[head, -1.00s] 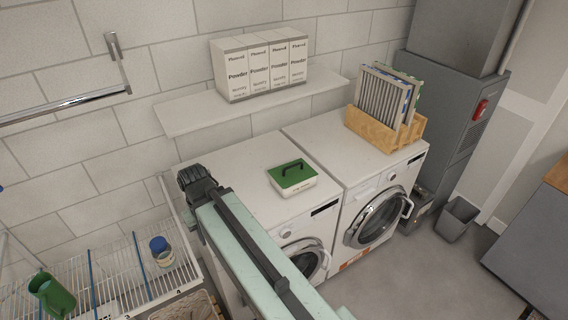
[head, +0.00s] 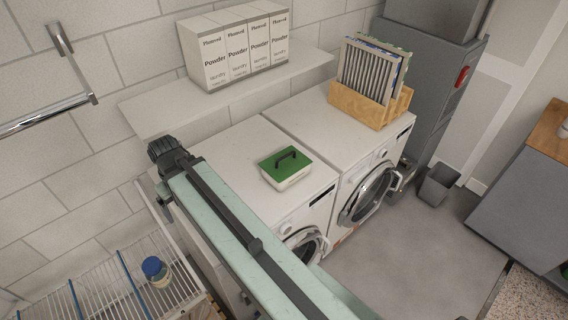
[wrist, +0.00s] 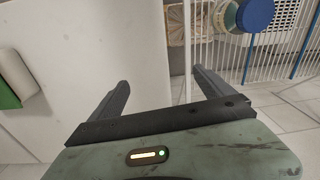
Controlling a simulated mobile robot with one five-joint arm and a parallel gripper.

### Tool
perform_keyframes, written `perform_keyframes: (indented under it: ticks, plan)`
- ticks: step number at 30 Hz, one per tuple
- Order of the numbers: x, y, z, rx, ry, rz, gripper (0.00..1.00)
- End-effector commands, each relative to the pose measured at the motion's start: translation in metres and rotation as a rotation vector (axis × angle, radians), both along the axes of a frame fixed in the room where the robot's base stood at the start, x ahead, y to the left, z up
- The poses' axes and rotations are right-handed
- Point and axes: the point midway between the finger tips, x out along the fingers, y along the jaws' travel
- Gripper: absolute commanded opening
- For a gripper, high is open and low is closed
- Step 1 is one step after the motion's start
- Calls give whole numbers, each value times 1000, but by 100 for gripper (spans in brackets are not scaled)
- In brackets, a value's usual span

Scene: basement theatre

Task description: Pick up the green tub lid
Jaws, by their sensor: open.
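The green tub lid (head: 285,160) has a black handle and sits on a white tub (head: 290,178). The tub stands on top of the left washing machine (head: 232,165) in the head view. In the wrist view, a green and white shape at the left edge looks like part of the lid (wrist: 5,92) and tub. My gripper (wrist: 162,85) is open, its two dark fingers apart with nothing between them. It is beside the washer, away from the lid. In the head view my arm crosses the front of the left washer and hides part of it; the fingers do not show there.
A wire rack (head: 95,285) with a blue-capped jar (head: 155,270) stands at the lower left. A shelf (head: 215,92) with powder boxes (head: 235,48) hangs above the washers. A wooden crate (head: 365,105) holding filters stands on the right washer.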

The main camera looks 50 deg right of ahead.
Motion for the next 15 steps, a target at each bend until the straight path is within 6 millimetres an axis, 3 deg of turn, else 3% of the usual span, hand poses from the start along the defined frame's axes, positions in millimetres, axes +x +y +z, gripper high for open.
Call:
perform_keyframes:
  ticks: [1,5,9,12,15]
  plan:
    - [5,-38,5,17,-21,-23,100]
    - [3,-151,16,58,-114,-59,100]
    - [-23,-270,28,58,-229,-93,100]
    - [-50,-336,35,36,-296,-113,100]
    - [-73,-378,41,14,-339,-124,100]
